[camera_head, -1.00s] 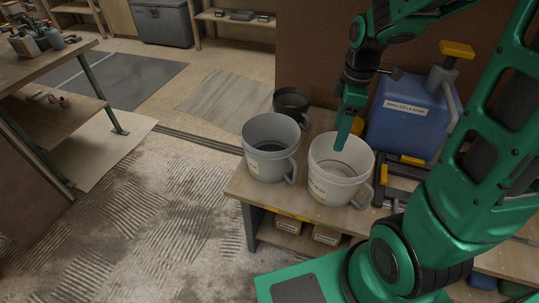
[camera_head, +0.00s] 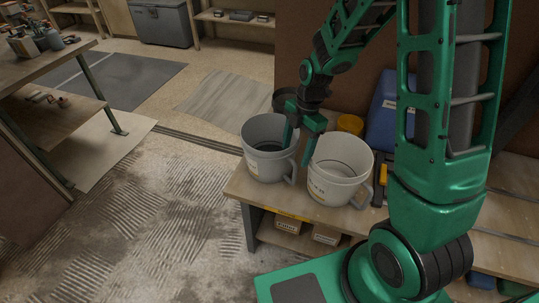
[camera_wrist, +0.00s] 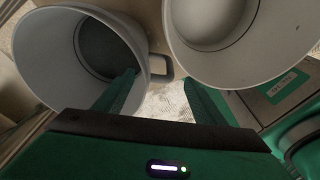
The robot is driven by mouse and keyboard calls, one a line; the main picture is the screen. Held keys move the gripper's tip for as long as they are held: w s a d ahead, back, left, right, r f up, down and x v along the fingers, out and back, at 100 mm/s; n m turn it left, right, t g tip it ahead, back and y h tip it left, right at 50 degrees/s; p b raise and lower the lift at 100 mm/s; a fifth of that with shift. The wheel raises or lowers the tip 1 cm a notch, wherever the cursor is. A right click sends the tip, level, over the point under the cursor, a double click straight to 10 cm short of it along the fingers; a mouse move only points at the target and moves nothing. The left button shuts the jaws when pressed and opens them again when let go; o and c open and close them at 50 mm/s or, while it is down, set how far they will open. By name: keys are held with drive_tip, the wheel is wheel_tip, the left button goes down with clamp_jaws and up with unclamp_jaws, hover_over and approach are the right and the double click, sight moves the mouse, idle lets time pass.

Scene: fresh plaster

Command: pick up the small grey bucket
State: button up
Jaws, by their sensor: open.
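The grey bucket (camera_head: 259,162) stands upright near the left front corner of the workbench, its handle on the right side; dark content shows inside. In the wrist view it fills the upper left (camera_wrist: 45,50). My gripper (camera_head: 298,150) is open and points down over the bucket's handle side. In the wrist view the handle lies between the open fingertips (camera_wrist: 158,80), and the left finger overlaps the bucket's rim. I cannot tell whether a finger touches it. A paler, cream bucket (camera_head: 333,187) stands close on the right, also upright with a handle.
The bench (camera_head: 242,188) is crowded; the gap between both buckets is narrow.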

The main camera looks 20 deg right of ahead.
sight(293, 161)
drive_tip(key=shift+s+a+f, duration=0.1)
drive_tip(key=shift+a+f, duration=0.15)
drive_tip(key=shift+f, duration=1)
drive_tip(key=shift+s+a+f, duration=0.1)
drive_tip(key=shift+a+f, duration=0.1)
drive_tip(key=shift+f, duration=1.05)
clamp_jaws()
